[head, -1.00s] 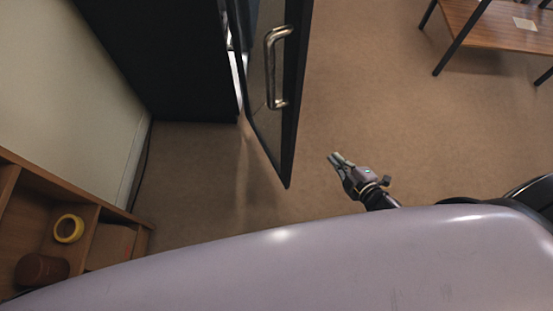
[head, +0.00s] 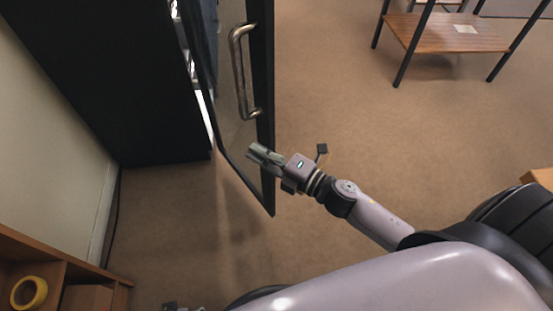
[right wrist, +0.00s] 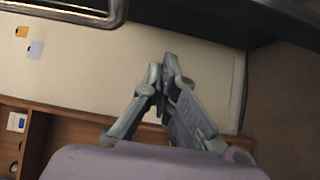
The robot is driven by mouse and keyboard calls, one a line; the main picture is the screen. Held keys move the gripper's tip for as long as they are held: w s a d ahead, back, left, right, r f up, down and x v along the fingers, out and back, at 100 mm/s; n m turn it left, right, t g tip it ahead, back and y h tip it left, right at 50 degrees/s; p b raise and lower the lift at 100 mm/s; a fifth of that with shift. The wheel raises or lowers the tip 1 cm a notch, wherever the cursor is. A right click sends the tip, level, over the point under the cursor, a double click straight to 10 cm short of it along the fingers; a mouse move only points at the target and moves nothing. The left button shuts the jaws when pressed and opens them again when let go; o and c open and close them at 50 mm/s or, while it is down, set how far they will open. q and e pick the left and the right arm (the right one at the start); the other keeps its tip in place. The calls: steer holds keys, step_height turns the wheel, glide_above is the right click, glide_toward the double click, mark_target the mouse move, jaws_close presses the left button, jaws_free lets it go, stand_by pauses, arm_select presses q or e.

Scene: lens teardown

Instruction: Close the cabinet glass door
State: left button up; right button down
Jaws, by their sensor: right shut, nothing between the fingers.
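The cabinet's glass door (head: 262,120) stands open in the head view, a dark-framed pane with its lower corner pointing down the picture. A curved metal handle (head: 238,72) is on it; a metal bar that looks like this handle shows at the top left of the right wrist view (right wrist: 75,10). The black cabinet (head: 110,80) is to the left of the door. My right gripper (head: 255,152) is shut and empty, at the door's edge below the handle; contact is unclear. Its closed fingers show in the right wrist view (right wrist: 165,70). A small grey part at the head view's bottom edge may be my left gripper.
A wooden shelf unit (head: 60,268) with yellow tape (head: 28,292) stands at the lower left by the pale wall (head: 50,170). A table with black legs (head: 445,32) is at the upper right. The carpet (head: 340,100) between door and table is clear.

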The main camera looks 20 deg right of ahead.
mark_target(268, 141)
steer(key=shift+w+d, duration=0.6)
steer(key=shift+d, duration=0.2)
steer(key=shift+w+d, duration=0.55)
steer(key=shift+d, duration=0.2)
